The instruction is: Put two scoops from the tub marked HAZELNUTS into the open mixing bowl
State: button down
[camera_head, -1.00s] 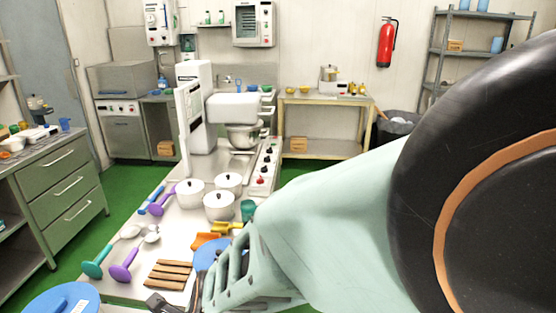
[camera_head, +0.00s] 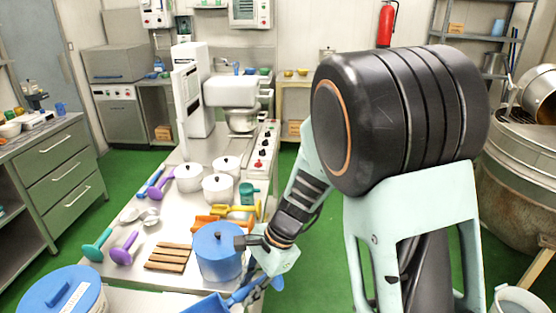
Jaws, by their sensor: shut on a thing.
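My gripper (camera_head: 263,281) is at the near edge of the steel table, beside a blue lidded tub. It is shut on a blue scoop (camera_head: 212,306), which the bottom edge of the view cuts off. I cannot see whether the scoop holds anything. The blue tub (camera_head: 216,262) has its lid on, and no marking on it is readable. Another tub with a blue lid (camera_head: 60,292) at the lower left has a white label too small to read. A steel mixing bowl (camera_head: 242,121) sits under the white mixer at the back of the table; its inside is hidden.
White lidded pots (camera_head: 218,187) stand mid-table. Purple and teal scoops (camera_head: 126,252) lie at the left, yellow and orange scoops (camera_head: 236,210) behind the blue tub. A wooden rack (camera_head: 168,257) lies in front. A large kettle (camera_head: 520,185) stands at the right. Green floor is clear between.

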jog(key=w+d+n+g+h, duration=0.1)
jog(key=w+d+n+g, duration=0.3)
jog(key=d, duration=0.6)
jog(key=w+d+n+t+h, duration=0.15)
jog(key=d+n, duration=0.35)
jog(key=d, duration=0.5)
jog(key=shift+n+g, duration=0.4)
jog(key=shift+g, duration=0.05)
jog(key=r, duration=0.4)
jog(key=shift+w+d+r, duration=0.15)
jog(key=shift+w+r, duration=0.2)
jog(key=shift+w, duration=0.05)
